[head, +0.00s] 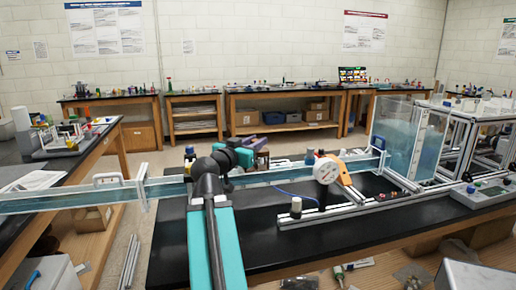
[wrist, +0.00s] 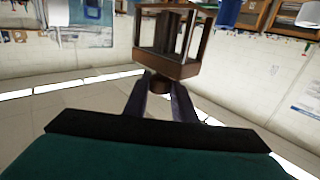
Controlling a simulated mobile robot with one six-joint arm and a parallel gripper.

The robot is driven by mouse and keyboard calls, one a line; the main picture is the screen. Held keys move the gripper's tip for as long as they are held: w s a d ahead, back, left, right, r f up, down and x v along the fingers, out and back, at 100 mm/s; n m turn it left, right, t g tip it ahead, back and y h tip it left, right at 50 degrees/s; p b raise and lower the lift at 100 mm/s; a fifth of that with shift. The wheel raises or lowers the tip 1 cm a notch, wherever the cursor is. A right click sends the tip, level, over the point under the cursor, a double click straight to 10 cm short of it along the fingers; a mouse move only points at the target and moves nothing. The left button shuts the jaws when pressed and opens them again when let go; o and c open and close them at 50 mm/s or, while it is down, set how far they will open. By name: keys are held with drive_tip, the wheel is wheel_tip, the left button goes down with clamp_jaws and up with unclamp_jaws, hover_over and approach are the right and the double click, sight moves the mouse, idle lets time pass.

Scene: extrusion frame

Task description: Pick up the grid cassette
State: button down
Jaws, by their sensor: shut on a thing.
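My gripper (wrist: 161,95) is shut on the round knob of a brown, open-sided frame, which I take to be the grid cassette (wrist: 178,68). The cassette has upright posts and a solid brown end next to the knob, and it extends away from the fingertips in the wrist view. The wrist picture looks upside down, and the cassette appears clear of any surface there. In the head view my gripper (head: 250,142) is partly hidden behind my dark wrist joints. The cassette cannot be made out clearly there.
A long clear water channel (head: 290,175) crosses behind my arm, with a white round gauge (head: 326,171) and an orange piece (head: 343,171) beside it. A clear tank (head: 398,135) stands right. The black bench top (head: 350,229) has bare room in front. Cluttered benches line the back wall.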

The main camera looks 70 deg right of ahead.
drive_tip(key=shift+a, duration=0.35)
drive_tip(key=shift+r, duration=0.15)
idle(0.5)
